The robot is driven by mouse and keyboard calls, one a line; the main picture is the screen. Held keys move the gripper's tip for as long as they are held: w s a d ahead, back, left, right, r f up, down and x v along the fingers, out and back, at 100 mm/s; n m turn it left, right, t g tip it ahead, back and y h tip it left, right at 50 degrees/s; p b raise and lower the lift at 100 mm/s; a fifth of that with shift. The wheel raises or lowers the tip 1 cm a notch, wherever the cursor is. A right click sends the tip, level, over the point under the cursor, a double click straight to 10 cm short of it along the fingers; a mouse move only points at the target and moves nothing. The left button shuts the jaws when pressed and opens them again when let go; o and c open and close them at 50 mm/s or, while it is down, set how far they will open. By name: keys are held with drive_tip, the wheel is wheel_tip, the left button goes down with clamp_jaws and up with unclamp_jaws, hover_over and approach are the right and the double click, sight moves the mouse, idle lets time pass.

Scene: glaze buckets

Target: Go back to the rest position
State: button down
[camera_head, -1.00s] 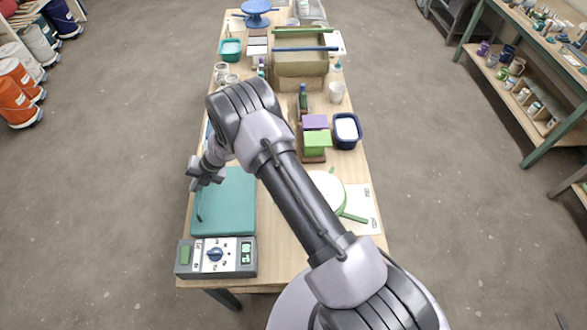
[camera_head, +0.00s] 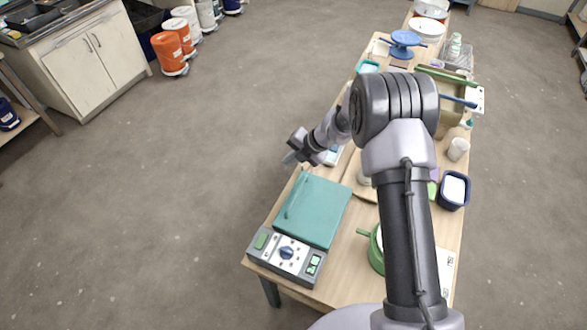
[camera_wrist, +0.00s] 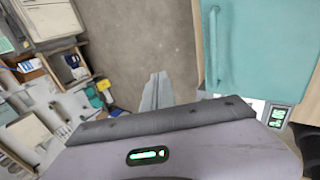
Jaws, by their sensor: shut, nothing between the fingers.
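My gripper (camera_head: 291,157) is at the left edge of the workbench, out over the floor side, beyond the teal-lidded box. It is shut and holds nothing. In the wrist view my shut fingers (camera_wrist: 157,90) point out over bare floor, beside the teal lid. My arm reaches up from the bottom right and bends over the middle of the bench, hiding part of what stands there.
The teal lid (camera_head: 311,211) with its grey control panel (camera_head: 287,253) is at the bench's near left. A green round pan (camera_head: 376,252) and a dark blue tub (camera_head: 454,190) stand right of it. Orange buckets (camera_head: 170,55) stand across the open floor (camera_head: 170,200).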

drive_tip(key=s+d+r+n+t+h+b, duration=0.1)
drive_tip(key=s+d+r+n+b, duration=0.2)
drive_tip(key=s+r+n+b, duration=0.45)
drive_tip(key=s+d+r+n+t+h+b, duration=0.1)
drive_tip(key=s+d+r+n+b, duration=0.3)
drive_tip(key=s+n+b, duration=0.7)
drive_tip(key=s+d+f+n+h+b, duration=0.1)
drive_tip(key=s+d+f+n+b, duration=0.1)
drive_tip(key=s+n, duration=0.3)
drive_tip(key=s+d+f+n+b, duration=0.2)
drive_tip(key=s+n+b, duration=0.1)
drive_tip(key=s+n, duration=0.2)
drive_tip(key=s+d+f+n+t+h+b, duration=0.1)
drive_tip(key=s+d+f+n+b, duration=0.1)
drive_tip(key=s+n, duration=0.3)
drive_tip(key=d+f+n, duration=0.1)
drive_tip(key=n, duration=0.1)
drive_tip(key=shift+s+n+h+b, duration=0.3)
drive_tip(key=shift+n+b, duration=0.05)
drive_tip(key=shift+b, duration=0.05)
drive_tip(key=c, duration=2.1)
unclamp_jaws()
drive_tip(key=shift+f, duration=0.1)
